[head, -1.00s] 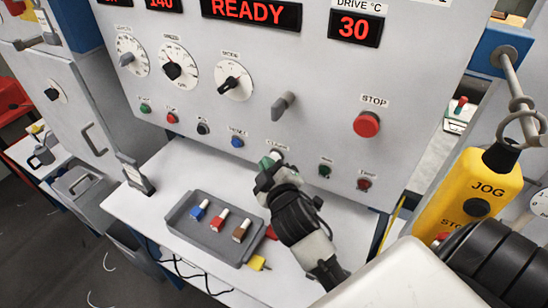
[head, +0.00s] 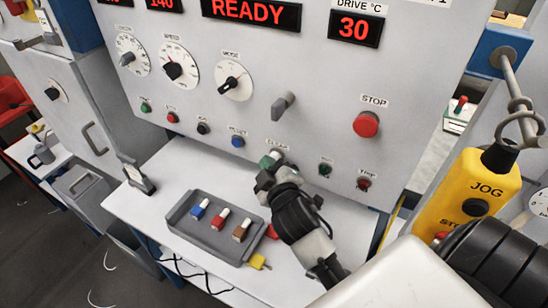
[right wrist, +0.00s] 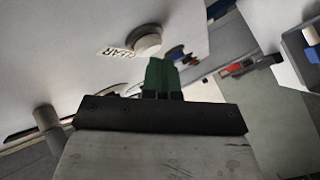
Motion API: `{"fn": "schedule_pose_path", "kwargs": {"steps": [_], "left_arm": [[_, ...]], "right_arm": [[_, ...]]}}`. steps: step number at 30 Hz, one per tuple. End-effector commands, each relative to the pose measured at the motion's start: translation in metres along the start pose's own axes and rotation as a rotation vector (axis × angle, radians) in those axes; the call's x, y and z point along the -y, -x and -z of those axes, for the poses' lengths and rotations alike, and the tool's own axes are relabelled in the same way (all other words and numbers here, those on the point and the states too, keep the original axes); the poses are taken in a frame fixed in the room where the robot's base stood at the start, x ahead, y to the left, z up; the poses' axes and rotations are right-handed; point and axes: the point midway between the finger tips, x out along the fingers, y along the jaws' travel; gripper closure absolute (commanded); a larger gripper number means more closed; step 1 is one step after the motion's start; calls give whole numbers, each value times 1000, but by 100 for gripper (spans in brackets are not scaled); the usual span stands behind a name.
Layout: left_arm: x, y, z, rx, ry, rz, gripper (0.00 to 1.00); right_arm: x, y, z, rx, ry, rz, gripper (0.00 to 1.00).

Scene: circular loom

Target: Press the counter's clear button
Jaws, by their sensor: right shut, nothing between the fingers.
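The clear button (right wrist: 146,42) is a round pale cap on a collar, next to the CLEAR lettering on the panel, which appears upside down in the right wrist view. In the head view the clear button (head: 279,154) is partly hidden behind my gripper, under its label. My right gripper (head: 268,164) is shut and empty, with its tip just in front of the panel at the button. Its green fingertips (right wrist: 161,75) lie close beside the button in the wrist view; I cannot tell whether they touch it. My left gripper is not in view.
The panel (head: 310,95) carries knobs, a red STOP button (head: 367,124), a blue button (head: 238,141) and other small buttons. A grey tray (head: 193,228) with coloured pieces sits on the white shelf below. A yellow JOG pendant (head: 460,185) hangs at right.

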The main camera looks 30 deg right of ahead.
Motion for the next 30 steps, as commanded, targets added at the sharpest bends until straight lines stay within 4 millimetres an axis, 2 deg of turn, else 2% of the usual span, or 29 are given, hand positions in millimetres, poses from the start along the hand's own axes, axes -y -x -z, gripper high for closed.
{"fn": "schedule_pose_path", "kwargs": {"steps": [6, 18, 30], "left_arm": [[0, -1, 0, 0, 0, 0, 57], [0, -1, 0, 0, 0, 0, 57], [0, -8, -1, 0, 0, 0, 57]], "right_arm": [[6, 8, 5, 1, 0, 1, 100], [9, 11, 7, 1, 0, 1, 100], [29, 38, 26, 1, -2, 2, 100]]}}
